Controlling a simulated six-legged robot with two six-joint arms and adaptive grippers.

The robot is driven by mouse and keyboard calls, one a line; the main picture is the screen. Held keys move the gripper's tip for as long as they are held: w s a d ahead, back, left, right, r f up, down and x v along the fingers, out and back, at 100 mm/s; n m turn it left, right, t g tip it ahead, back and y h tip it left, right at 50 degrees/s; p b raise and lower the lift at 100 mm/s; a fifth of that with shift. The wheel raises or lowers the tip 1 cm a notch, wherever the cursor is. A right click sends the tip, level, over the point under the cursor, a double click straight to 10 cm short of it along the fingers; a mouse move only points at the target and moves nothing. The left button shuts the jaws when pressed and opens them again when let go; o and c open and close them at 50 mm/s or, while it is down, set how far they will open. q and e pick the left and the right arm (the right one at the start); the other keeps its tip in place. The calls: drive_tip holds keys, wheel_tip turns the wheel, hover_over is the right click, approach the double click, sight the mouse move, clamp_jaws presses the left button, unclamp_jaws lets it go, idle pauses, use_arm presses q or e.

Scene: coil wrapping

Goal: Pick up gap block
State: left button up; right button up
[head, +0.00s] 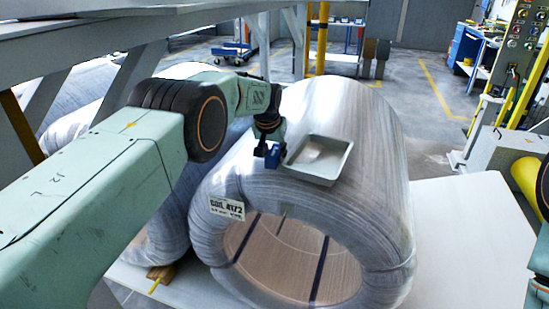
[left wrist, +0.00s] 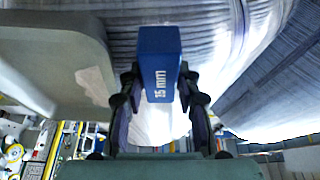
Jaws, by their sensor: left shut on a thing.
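The gap block is a small blue block (head: 272,155) on top of the front coil, just left of the grey tray. In the left wrist view the blue block (left wrist: 160,65) carries white "15 mm" lettering and sits between the dark fingers. My left gripper (head: 268,140) comes down from above and is shut on the block. I cannot tell whether the block touches the coil or the tray. My right gripper is not in view; only a bit of my right arm shows at the right edge.
The grey tray (head: 318,160) sits on the big wrapped coil (head: 385,170), which bears a "COIL 4172" label (head: 227,208). A second coil (head: 172,215) stands close on the left. A white platform (head: 470,230) lies underneath. A control panel (head: 522,45) stands at the right.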

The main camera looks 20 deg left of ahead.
use_arm(q)
drive_tip(key=shift+s+f, duration=0.1)
drive_tip(key=shift+f, duration=0.05)
drive_tip(key=shift+c, duration=0.7)
drive_tip(key=shift+s+r, duration=0.25)
drive_tip(key=shift+r, duration=0.05)
clamp_jaws()
drive_tip(key=shift+w+f, duration=0.1)
drive_tip(key=shift+w, duration=0.1)
